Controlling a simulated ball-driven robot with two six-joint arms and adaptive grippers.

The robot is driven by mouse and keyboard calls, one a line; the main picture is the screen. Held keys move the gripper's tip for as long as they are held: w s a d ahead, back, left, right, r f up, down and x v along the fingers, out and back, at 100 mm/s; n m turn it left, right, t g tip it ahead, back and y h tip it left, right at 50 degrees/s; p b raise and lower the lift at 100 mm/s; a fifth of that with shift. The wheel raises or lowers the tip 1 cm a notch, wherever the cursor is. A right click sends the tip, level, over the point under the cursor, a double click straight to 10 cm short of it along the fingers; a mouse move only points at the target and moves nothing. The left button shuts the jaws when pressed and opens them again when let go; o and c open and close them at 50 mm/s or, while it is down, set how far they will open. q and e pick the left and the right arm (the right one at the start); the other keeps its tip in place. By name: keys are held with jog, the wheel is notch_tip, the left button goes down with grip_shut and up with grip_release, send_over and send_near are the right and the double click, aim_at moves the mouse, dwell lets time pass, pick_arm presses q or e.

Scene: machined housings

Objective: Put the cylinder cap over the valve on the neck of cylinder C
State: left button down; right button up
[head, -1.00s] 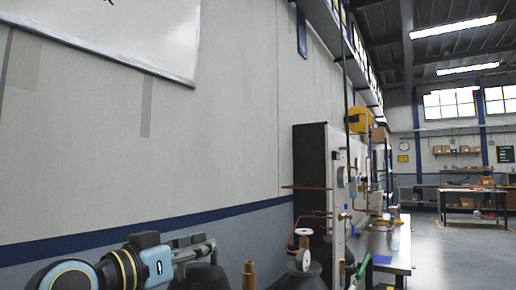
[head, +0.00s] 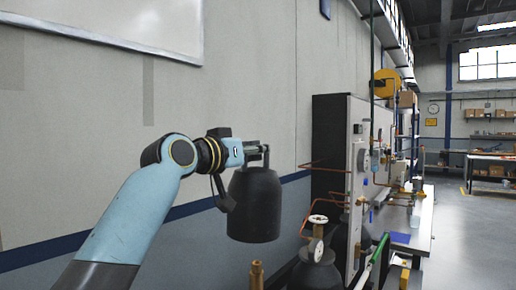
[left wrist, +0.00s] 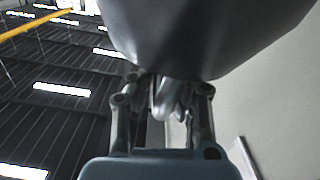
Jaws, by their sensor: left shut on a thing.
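The dark cylinder cap (head: 255,207) hangs upright in the air in front of the wall. My left gripper (head: 264,158) is shut on its top. In the left wrist view the cap (left wrist: 205,35) fills the top of the picture beyond the gripper fingers (left wrist: 168,105). A bare brass valve (head: 257,274) stands at the bottom edge, below the cap and apart from it. To its right, a dark cylinder (head: 315,276) carries a brass valve with a white handwheel (head: 318,219). No letters are readable, so I cannot tell which is cylinder C. My right gripper is out of view.
A grey panel (head: 357,190) with copper pipes (head: 325,168) stands right of the cylinders. A workbench (head: 425,220) runs behind it. The wall (head: 240,90) is close behind the cap. Open floor (head: 470,225) lies at the far right.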

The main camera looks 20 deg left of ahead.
aim_at(255, 190)
pick_arm(q)
jog(key=shift+f+b, duration=0.1)
jog(key=shift+b, duration=0.95)
jog(key=shift+f+b, duration=1.9)
jog(key=shift+f, duration=0.85)
